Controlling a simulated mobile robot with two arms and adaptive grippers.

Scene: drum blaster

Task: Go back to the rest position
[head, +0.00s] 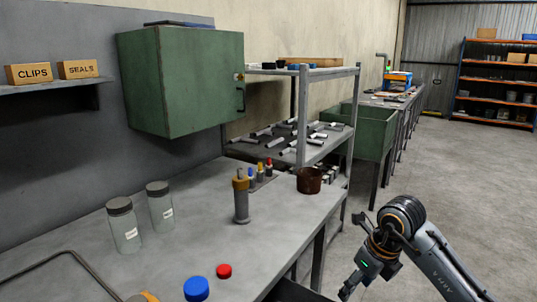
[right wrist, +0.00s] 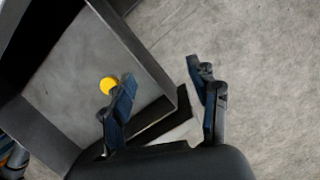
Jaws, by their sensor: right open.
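My right gripper (head: 358,280) is at the bottom right of the head view, off the right side of the workbench (head: 280,215) and over the floor. Its two fingers stand apart in the right wrist view (right wrist: 162,82), with nothing between them. A yellow round thing (right wrist: 108,85) shows there beside the left finger, on or over a grey surface with dark edges; I cannot tell whether they touch. My left gripper is not in view.
Jars (head: 124,226), a grey cylinder (head: 241,203), a brown pot (head: 309,180), a blue cap (head: 196,288) and a red cap (head: 224,271) stand on the bench. A green cabinet (head: 185,85) hangs above. Open floor (head: 450,190) lies to the right.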

